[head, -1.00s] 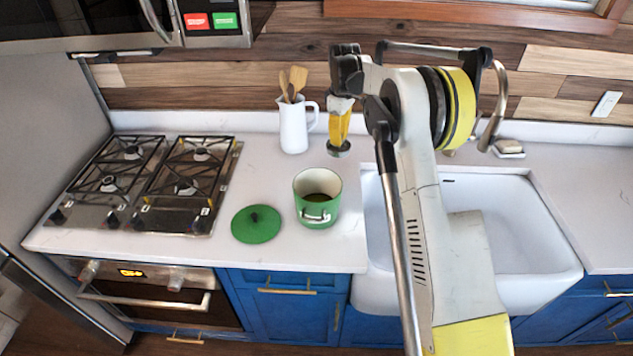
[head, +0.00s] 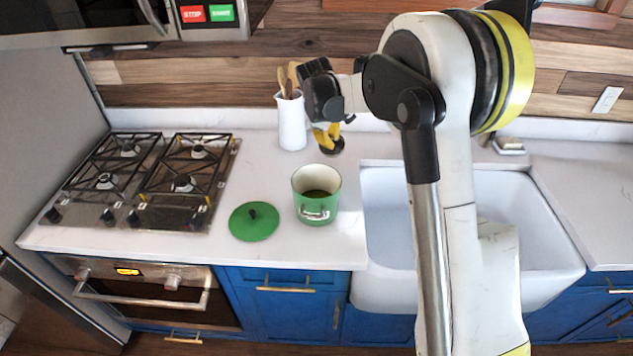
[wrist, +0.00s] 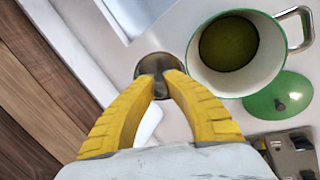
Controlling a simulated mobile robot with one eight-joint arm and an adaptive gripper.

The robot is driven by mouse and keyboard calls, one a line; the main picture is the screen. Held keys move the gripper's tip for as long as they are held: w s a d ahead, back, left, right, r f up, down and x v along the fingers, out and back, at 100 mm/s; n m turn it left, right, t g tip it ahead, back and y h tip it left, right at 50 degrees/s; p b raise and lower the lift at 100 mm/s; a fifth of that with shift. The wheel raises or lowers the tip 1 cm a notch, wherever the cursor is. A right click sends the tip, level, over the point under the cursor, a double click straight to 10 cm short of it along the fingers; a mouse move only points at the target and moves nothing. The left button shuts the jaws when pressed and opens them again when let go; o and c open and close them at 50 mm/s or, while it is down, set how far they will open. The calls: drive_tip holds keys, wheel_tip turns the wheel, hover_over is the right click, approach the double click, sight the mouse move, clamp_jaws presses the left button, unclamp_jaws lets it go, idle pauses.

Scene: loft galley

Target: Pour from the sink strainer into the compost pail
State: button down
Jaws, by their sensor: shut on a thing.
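The green compost pail (head: 316,209) stands open and upright on the counter, with a cream inside and dark green matter at its bottom. It also shows at the upper right of the wrist view (wrist: 204,76). My gripper (head: 329,137) is shut on the sink strainer (head: 337,148), a small dark round thing, and holds it up behind the pail and slightly right of it in the head view. In the wrist view the strainer (wrist: 153,66) sits between the yellow fingertips (wrist: 159,84), apart from the pail. Its contents cannot be made out.
The green lid (head: 254,222) lies left of the pail, also seen in the wrist view (wrist: 280,98). A gas hob (head: 150,180) is further left. A white jug of wooden utensils (head: 291,122) stands behind. The white sink (head: 385,220) is to the right.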

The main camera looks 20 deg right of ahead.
drive_tip(key=shift+s+a+r+t+h+b, duration=0.15)
drive_tip(key=shift+s+a+t+h+b, duration=0.3)
drive_tip(key=shift+s+a+t+h, duration=0.4)
drive_tip(key=shift+s+a, duration=0.1)
drive_tip(key=shift+a, duration=0.05)
drive_tip(key=shift+s+a+r, duration=0.1)
drive_tip(key=shift+s+a, duration=0.15)
drive_tip(key=shift+s, duration=0.05)
drive_tip(key=shift+t, duration=0.25)
drive_tip(key=shift+s+a+h+b, duration=0.15)
drive_tip(key=shift+s+h+b, duration=0.05)
drive_tip(key=shift+h+b, duration=0.2)
